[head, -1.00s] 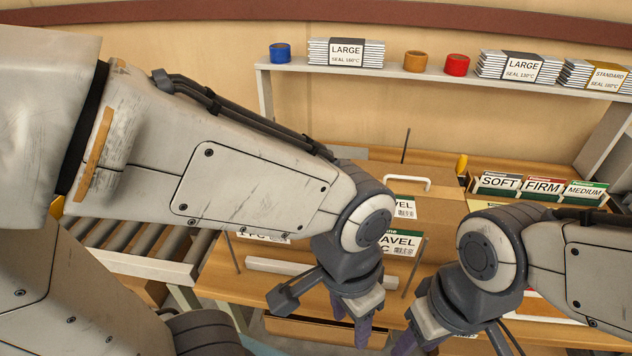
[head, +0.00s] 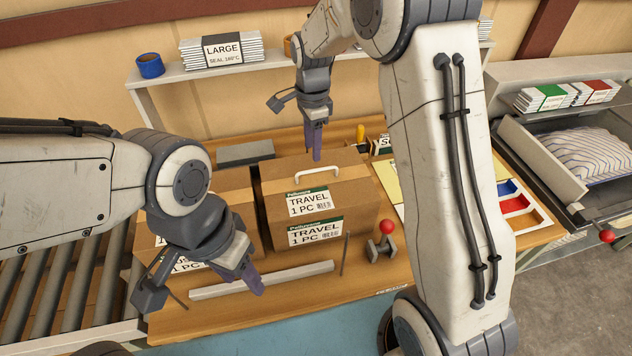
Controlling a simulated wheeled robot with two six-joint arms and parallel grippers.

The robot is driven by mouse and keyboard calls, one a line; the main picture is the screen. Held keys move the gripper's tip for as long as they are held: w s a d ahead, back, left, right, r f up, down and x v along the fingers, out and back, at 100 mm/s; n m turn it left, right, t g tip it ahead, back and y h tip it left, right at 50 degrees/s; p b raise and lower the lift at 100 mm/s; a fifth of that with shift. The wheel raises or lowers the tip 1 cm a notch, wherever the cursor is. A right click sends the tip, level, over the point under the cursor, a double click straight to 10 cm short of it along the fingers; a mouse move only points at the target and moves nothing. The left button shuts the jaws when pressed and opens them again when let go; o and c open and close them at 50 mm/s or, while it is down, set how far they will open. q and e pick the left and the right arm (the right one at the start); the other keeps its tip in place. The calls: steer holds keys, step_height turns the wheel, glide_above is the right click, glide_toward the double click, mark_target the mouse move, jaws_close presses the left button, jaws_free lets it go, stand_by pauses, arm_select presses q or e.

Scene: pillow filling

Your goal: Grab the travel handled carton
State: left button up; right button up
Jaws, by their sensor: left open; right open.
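The handled travel carton (head: 352,212) is a brown box with "TRAVEL 1 PC" labels and a white handle (head: 318,173) on top. It stands on the wooden table (head: 372,285). My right gripper (head: 315,155), with purple fingers, is open and points down above or just behind the handle. I cannot tell whether it touches the carton. My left gripper (head: 254,286) is open, in front and to the left of the carton, low near a pale bar (head: 290,276).
A roller conveyor (head: 50,285) lies at the left. A red-knobbed lever (head: 384,238) and a thin dark post (head: 346,253) stand close to the carton's front right. A shelf (head: 215,73) with packs runs behind. A striped pillow (head: 590,155) lies in a machine at the right.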

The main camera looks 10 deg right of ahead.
mark_target(317, 170)
steer(key=shift+w+d+f+m+p, duration=0.3)
steer(key=shift+w+d+f+m, duration=0.3)
steer(key=shift+w+d+m, duration=0.25)
step_height(317, 170, down, 4)
steer(key=shift+s+d+r+p, duration=0.1)
steer(key=shift+p, duration=0.35)
steer(key=shift+f, duration=0.3)
steer(key=f+p, duration=0.1)
steer(key=f, duration=0.1)
steer(key=f+p, duration=0.2)
steer(key=shift+a+f, duration=0.2)
steer(key=shift+f, duration=0.5)
jaws_close()
steer(key=shift+r, duration=0.1)
